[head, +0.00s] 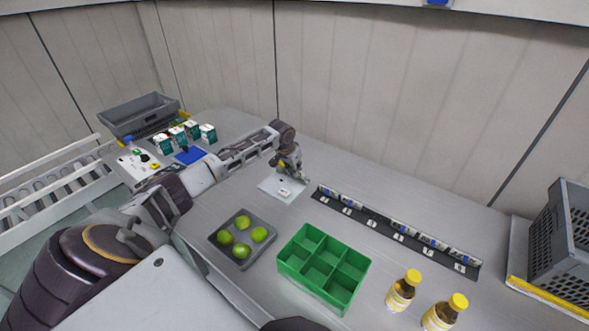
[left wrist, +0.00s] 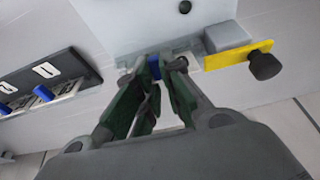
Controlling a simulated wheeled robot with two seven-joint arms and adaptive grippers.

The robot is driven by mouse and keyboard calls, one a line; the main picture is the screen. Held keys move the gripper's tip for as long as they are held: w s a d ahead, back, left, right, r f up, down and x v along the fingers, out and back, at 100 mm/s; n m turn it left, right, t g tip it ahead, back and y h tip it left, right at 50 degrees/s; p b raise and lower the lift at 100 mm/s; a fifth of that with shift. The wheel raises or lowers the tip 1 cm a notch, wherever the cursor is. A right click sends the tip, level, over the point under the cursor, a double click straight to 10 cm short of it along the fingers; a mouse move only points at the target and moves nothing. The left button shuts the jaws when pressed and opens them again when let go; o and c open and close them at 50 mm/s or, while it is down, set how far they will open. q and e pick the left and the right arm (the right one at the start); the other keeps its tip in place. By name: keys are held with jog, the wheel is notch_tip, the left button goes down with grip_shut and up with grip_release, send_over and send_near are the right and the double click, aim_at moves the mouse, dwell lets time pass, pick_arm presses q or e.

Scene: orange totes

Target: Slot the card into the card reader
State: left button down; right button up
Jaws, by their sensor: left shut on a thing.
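My left gripper (head: 290,170) reaches over a white plate (head: 283,188) at the back middle of the table. In the left wrist view the gripper (left wrist: 163,68) is shut on the card, whose blue part (left wrist: 155,68) shows between the fingertips. I cannot tell whether the card is inside a slot. My right gripper is not in view.
A black strip (head: 400,236) with numbered places and several blue-ended items lies to the right. A green divided box (head: 296,262), a grey tray (head: 216,239) of limes and two yellow-capped bottles (head: 400,290) stand in front. Cartons and a blue square are at the back left.

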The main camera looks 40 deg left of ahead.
pick_arm(q)
jog(key=shift+f, duration=0.8)
dwell(0.7)
jog(key=c, duration=1.5)
grip_release()
jog(key=shift+r, duration=0.15)
jog(key=shift+v, duration=5.9)
